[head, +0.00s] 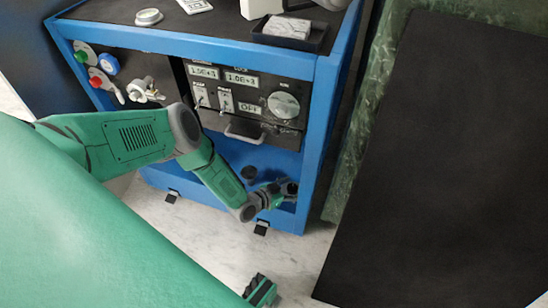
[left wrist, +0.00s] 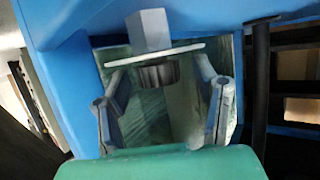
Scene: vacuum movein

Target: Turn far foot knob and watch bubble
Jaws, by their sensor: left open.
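In the left wrist view a dark ribbed knob (left wrist: 158,75) sits under a thin pale plate (left wrist: 155,53), with a grey square post (left wrist: 148,30) above it. My left gripper (left wrist: 163,105) is open, with one finger on each side of the knob and gaps between. In the head view my left gripper (head: 286,190) is inside the lower bay of the blue cart (head: 322,110); I cannot make out the ribbed knob there. A round pale-rimmed disc, seemingly the bubble level (head: 148,17), lies on the cart top; its bubble is too small to read.
Small black feet (head: 261,228) stand at the cart's front edge. The control panel (head: 240,95) juts above my arm. A large dark panel (head: 440,160) stands to the right.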

